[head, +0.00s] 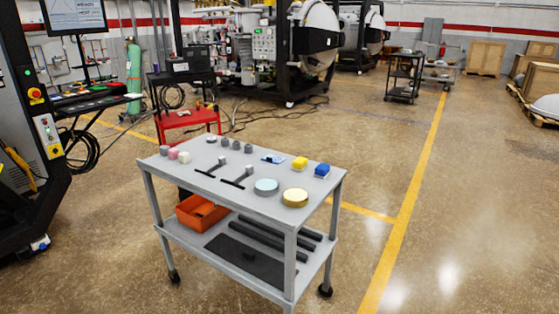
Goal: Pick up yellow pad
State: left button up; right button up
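A small yellow block-like pad (300,163) lies near the back right of the grey cart's top (222,205). A blue pad with a pale lower edge (322,170) lies just right of it, apart from it. A round gold-tan disc (295,198) lies nearer the front right corner, with a light blue disc (266,187) to its left. Nothing covers the yellow pad. Neither of my grippers is in view.
Two dark T-shaped tools (238,180) and several small grey and pink pieces (173,154) lie on the cart's left half. An orange bin (201,212) and dark bars sit on its lower shelf.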

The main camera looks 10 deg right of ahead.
aim_at(299, 165)
jog(key=i+l, duration=0.2)
jog(key=l, duration=0.2)
jog(key=i+l+u, duration=0.15)
jog(key=l, duration=0.2)
jog(key=i+l, duration=0.15)
jog(key=l, duration=0.25)
jog(key=i+l+u, duration=0.15)
jog(key=l, duration=0.25)
jog(key=i+l, duration=0.15)
jog(key=l, duration=0.3)
jog(key=i+l+u, duration=0.15)
jog(key=l, duration=0.25)
